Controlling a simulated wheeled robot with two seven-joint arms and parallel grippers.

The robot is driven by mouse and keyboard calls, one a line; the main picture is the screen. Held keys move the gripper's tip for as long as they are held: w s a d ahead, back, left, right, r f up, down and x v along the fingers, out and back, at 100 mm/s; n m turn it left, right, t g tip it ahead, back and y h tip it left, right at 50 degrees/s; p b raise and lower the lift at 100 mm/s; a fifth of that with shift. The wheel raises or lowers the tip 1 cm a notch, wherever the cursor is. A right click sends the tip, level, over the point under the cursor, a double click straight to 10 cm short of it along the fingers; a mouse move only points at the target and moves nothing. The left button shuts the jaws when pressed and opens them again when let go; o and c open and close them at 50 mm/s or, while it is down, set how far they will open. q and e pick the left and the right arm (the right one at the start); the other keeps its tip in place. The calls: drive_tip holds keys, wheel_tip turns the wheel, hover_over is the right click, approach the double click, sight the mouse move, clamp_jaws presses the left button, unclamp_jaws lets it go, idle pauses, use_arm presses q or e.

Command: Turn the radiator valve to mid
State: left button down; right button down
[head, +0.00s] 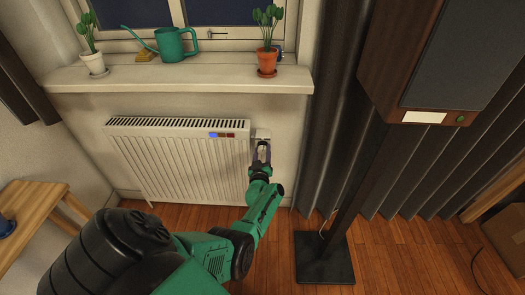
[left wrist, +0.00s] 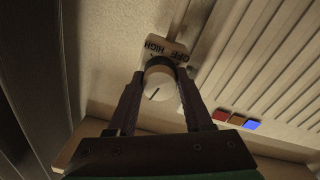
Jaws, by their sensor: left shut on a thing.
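The white radiator (head: 180,165) hangs under the window sill. Its round white valve knob (left wrist: 162,88) shows in the left wrist view, with a short dark line on its face slanting to the picture's lower left. Behind the knob is a pale plate (left wrist: 165,48) with the words HIGH, to the left, and OFF, to the right. My left gripper (head: 262,150) is at the radiator's upper right corner; its two dark fingers (left wrist: 160,80) are shut on the knob from both sides. In the head view the fingers mostly hide the knob. My right gripper is not in view.
Blue, brown and red patches (head: 222,135) mark the radiator's top. The sill (head: 190,82) above holds two potted plants and a green watering can (head: 176,45). Dark curtains (head: 335,130) and a speaker on a stand (head: 410,75) are close on the right. A wooden table (head: 30,215) stands left.

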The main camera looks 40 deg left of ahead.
use_arm(q)
drive_tip(key=m, duration=0.6)
drive_tip(key=shift+p, duration=0.3)
idle(0.4)
drive_tip(key=shift+c, duration=1.6)
unclamp_jaws()
drive_tip(key=p+v, duration=0.3)
drive_tip(key=r+p+v, duration=0.1)
drive_tip(key=v, duration=0.1)
drive_tip(key=shift+s+p, duration=0.1)
drive_tip(key=shift+p, duration=0.25)
drive_tip(key=p, duration=0.4)
approach(262, 151)
drive_tip(key=v, duration=0.4)
drive_tip(key=shift+s+d+f, duration=0.1)
drive_tip(key=shift+s+f, duration=0.05)
drive_tip(key=shift+f, duration=0.1)
